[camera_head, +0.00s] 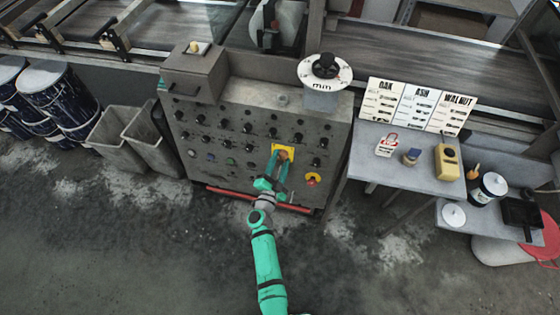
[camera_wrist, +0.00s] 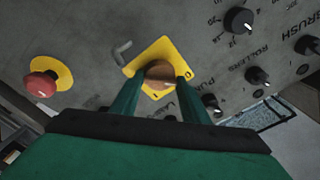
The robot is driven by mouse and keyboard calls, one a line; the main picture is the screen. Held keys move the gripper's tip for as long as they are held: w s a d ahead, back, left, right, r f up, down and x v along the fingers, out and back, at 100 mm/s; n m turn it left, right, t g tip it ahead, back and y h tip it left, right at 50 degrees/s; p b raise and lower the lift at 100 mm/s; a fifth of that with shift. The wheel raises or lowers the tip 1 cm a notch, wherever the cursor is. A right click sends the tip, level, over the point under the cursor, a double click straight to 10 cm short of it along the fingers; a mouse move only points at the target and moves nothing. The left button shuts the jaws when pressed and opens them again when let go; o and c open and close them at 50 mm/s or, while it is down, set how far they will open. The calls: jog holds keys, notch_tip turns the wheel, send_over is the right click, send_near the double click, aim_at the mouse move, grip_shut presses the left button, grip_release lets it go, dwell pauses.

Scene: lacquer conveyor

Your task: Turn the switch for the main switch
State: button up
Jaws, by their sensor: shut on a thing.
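The main switch (camera_wrist: 159,73) is a brownish-orange knob on a yellow plate (camera_wrist: 134,67) on the grey control panel (camera_head: 215,128). In the head view the yellow plate (camera_head: 290,148) is on the panel's right half. My gripper (camera_wrist: 158,82) reaches the panel, with one green finger on each side of the knob, shut on it. In the head view my gripper (camera_head: 279,160) covers part of the plate. The plate looks turned like a diamond in the wrist view. The knob's exact setting cannot be read, as the fingers hide part of it.
A red emergency button (camera_wrist: 41,84) on a yellow disc sits near the switch; it also shows in the head view (camera_head: 312,180). A grey bent hook (camera_wrist: 121,52) and several black knobs (camera_wrist: 238,20) are close by. A table (camera_head: 365,165) stands right of the panel.

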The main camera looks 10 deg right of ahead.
jog(key=shift+f+m, duration=0.1)
jog(key=shift+m, duration=0.3)
jog(key=m+g+h, duration=0.1)
jog(key=m, duration=0.3)
jog(key=m+g, duration=0.1)
jog(key=m, duration=0.4)
jog(key=shift+f, duration=0.1)
jog(key=m, duration=0.5)
jog(key=shift+a+g, duration=0.15)
jog(key=shift+g, duration=0.25)
jog(key=shift+a+m+g, duration=0.1)
jog(key=shift+m+g, duration=0.2)
jog(key=shift+m, duration=1.7)
jog(key=o, duration=0.9)
jog(key=shift+f+y, duration=0.1)
jog(key=shift+y, duration=0.2)
jog(key=shift+o, duration=0.5)
jog(key=shift+r, duration=0.2)
